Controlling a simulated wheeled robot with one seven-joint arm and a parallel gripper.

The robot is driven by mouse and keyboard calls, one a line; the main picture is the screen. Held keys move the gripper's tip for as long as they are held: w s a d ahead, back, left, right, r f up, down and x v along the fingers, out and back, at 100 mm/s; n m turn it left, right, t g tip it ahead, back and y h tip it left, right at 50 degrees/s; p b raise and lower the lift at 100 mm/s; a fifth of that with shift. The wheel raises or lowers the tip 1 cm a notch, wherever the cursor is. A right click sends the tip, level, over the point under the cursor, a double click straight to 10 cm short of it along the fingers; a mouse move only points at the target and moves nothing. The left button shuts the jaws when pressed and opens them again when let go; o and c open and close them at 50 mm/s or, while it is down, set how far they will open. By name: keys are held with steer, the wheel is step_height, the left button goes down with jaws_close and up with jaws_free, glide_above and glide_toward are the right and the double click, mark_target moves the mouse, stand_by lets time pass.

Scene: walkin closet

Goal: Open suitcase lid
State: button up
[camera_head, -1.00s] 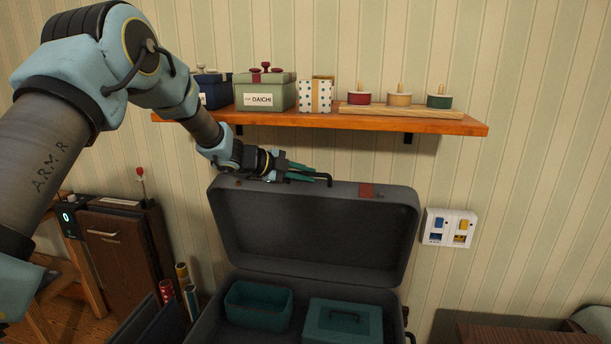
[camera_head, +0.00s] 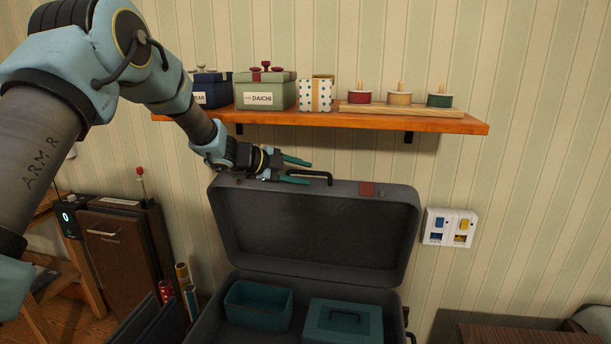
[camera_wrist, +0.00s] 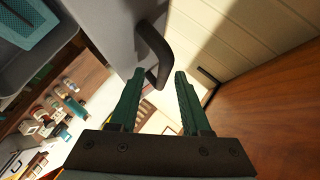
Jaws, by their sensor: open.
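The grey suitcase lid (camera_head: 312,235) stands raised, leaning back toward the wall, with the dark inside of the suitcase showing below. A black handle (camera_head: 318,174) sits on the lid's top edge, left of a red patch (camera_head: 367,190). My gripper (camera_head: 308,171) is open and empty at the top edge of the lid, close to the handle. In the wrist view my two green fingers (camera_wrist: 158,88) are spread, and the handle (camera_wrist: 157,58) lies just beyond and between their tips. I cannot tell whether a finger touches it.
A wooden shelf (camera_head: 300,118) with boxes runs just above my gripper. A switch panel (camera_head: 450,227) is on the wall to the right.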

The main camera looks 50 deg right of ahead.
steer(key=b+v, duration=0.2)
steer(key=v, duration=0.7)
steer(key=shift+r, duration=0.2)
steer(key=shift+a, duration=0.1)
steer(key=w+a+n+t+y, duration=0.1)
steer(key=w+a+n+t, duration=0.85)
steer(key=w+a, duration=0.45)
steer(key=w+a+f+n+t+y, duration=0.15)
steer(key=w+a+n+y, duration=0.25)
steer(key=a+n, duration=0.5)
steer(key=s+a+f+n+y, duration=0.2)
steer(key=a+n, duration=0.1)
steer(key=a, duration=0.5)
steer(key=s+a+f+n+y, duration=0.2)
steer(key=s+a, duration=0.1)
steer(key=a, duration=0.5)
steer(key=s+a+f+n+y, duration=0.2)
steer(key=a+n, duration=0.1)
steer(key=a, duration=0.5)
steer(key=s+a+f+n+g, duration=0.1)
steer(key=s+a+n+g, duration=0.1)
steer(key=s, duration=0.6)
steer(key=s+a+f+n+g+y, duration=0.1)
steer(key=s+a+f+n+g, duration=0.1)
steer(key=s+a, duration=0.4)
steer(key=s+n+g, duration=0.1)
steer(key=n, duration=0.1)
steer(key=shift+s+a+f+n+y, duration=0.15)
steer(key=shift+s+f+n+y, duration=0.15)
steer(key=shift+s+n, duration=0.1)
